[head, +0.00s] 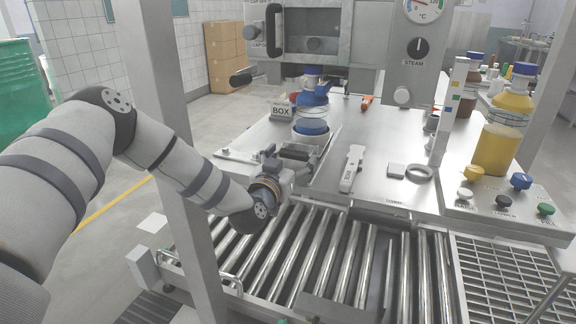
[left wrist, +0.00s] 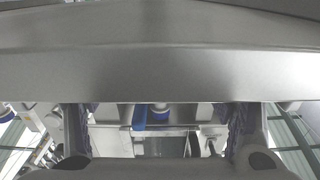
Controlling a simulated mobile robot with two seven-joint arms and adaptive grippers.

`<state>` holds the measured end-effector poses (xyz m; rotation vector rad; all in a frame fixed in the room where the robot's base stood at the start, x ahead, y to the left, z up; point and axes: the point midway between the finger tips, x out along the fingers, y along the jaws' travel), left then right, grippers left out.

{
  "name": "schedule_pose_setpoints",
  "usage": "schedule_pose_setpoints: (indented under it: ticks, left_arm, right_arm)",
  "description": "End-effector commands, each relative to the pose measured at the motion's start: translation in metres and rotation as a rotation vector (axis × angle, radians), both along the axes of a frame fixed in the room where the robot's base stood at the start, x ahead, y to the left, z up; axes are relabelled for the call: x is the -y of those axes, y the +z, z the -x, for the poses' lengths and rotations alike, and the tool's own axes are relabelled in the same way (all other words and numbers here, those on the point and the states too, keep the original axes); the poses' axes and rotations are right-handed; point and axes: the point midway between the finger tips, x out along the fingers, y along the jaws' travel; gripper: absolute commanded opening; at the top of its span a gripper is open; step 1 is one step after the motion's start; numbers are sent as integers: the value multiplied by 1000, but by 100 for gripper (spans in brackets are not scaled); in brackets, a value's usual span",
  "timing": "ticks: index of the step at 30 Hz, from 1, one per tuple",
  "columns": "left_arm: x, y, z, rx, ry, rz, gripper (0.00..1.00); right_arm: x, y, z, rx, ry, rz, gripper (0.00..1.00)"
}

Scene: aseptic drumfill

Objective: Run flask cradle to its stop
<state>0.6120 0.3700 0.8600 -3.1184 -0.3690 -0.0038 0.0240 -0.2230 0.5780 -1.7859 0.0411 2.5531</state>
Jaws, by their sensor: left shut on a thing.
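The flask cradle (head: 310,139) is a pale round holder on a slide track on the steel bench in the head view. A clear flask with blue liquid (head: 312,112) and a blue cap stands upright in it. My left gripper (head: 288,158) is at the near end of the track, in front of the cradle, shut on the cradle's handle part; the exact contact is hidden. In the left wrist view my fingers (left wrist: 158,128) stand either side of the frame, with a broad grey metal surface (left wrist: 160,60) close above them. My right gripper is not in view.
A yellow bottle (head: 497,148) stands by a button panel (head: 503,202). A roller conveyor (head: 340,258) runs in front; a steel post (head: 180,150) stands beside my arm.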

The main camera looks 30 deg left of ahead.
Motion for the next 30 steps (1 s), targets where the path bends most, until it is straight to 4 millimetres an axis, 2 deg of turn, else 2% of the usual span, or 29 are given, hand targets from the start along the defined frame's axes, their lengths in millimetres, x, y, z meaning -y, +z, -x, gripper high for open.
schedule_pose_setpoints:
  ticks: [1,6,15,16,18,30]
  left_arm:
    - [-2,-5,-5,-6,0,-4,27]
    - [-4,-2,-16,-4,0,0,27]
    - [-4,-1,-16,-4,0,2,26]
    - [-4,-1,-16,-4,0,2,83]
    - [-4,0,-16,-3,0,2,98]
    - [-5,0,-16,-2,3,0,98]
  right_arm:
    - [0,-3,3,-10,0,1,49]
    - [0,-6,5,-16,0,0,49]
    - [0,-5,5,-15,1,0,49]
    - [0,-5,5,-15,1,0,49]
    - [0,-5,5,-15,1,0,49]
    - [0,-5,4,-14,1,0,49]
